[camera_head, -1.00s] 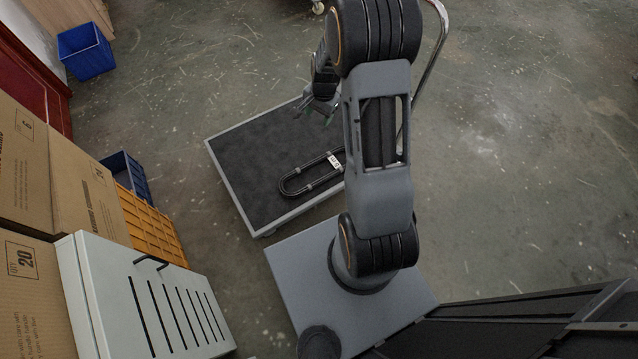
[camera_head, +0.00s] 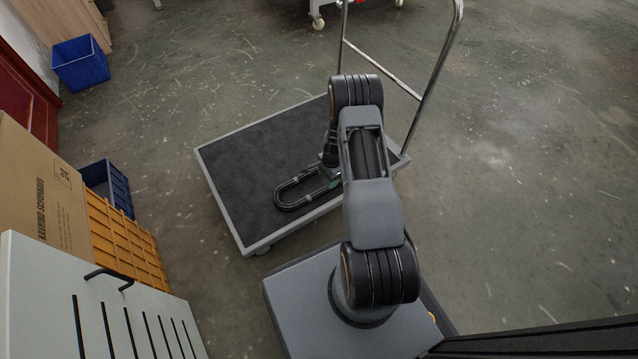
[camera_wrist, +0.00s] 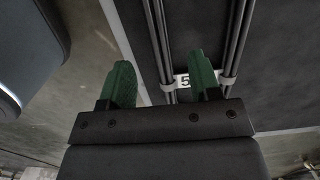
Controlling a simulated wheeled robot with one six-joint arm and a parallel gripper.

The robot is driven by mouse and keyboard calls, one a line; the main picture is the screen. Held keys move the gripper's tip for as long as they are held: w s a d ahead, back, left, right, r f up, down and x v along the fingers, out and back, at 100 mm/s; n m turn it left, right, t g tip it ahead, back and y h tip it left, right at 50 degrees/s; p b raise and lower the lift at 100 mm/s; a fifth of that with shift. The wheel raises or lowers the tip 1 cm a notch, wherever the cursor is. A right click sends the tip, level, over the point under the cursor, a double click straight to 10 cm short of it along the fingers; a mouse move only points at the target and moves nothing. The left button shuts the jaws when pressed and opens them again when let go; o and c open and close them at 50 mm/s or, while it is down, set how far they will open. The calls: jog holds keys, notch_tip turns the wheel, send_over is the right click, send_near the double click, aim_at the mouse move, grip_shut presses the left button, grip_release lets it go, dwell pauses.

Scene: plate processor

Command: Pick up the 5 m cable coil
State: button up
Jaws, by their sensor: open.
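The cable coil (camera_head: 290,197) is a long black loop lying on the dark deck of a platform cart, near its front edge. In the wrist view its parallel black strands (camera_wrist: 238,40) run up the picture, with a white tag marked 5 (camera_wrist: 183,82) and grey ties. My gripper (camera_wrist: 160,80) is open, with green fingertips. The left finger is over the cart's pale edge, outside the coil; the right finger overlaps the tag, between the two strand bundles. I cannot tell if the fingers touch the coil. In the head view my arm hides the coil's right end.
The cart (camera_head: 222,203) has a metal push handle (camera_head: 437,70) at its right. Blue bins, an orange crate (camera_head: 125,240), a cardboard box (camera_head: 45,190) and a pale slotted cabinet (camera_head: 40,270) stand at the left. Floor is open beyond the cart and at the right.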

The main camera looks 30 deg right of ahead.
jog(key=shift+s+a+f+b, duration=0.15)
jog(key=shift+f+b, duration=0.45)
jog(key=shift+f, duration=0.45)
jog(key=shift+w+a+f+b, duration=0.15)
jog(key=shift+f+b, duration=0.45)
jog(key=shift+f, duration=0.5)
jog(key=shift+s+a+f+b, duration=0.15)
jog(key=shift+f+b, duration=0.45)
jog(key=shift+f, duration=0.45)
jog(key=shift+r, duration=0.1)
jog(key=shift+c, duration=0.5)
grip_shut()
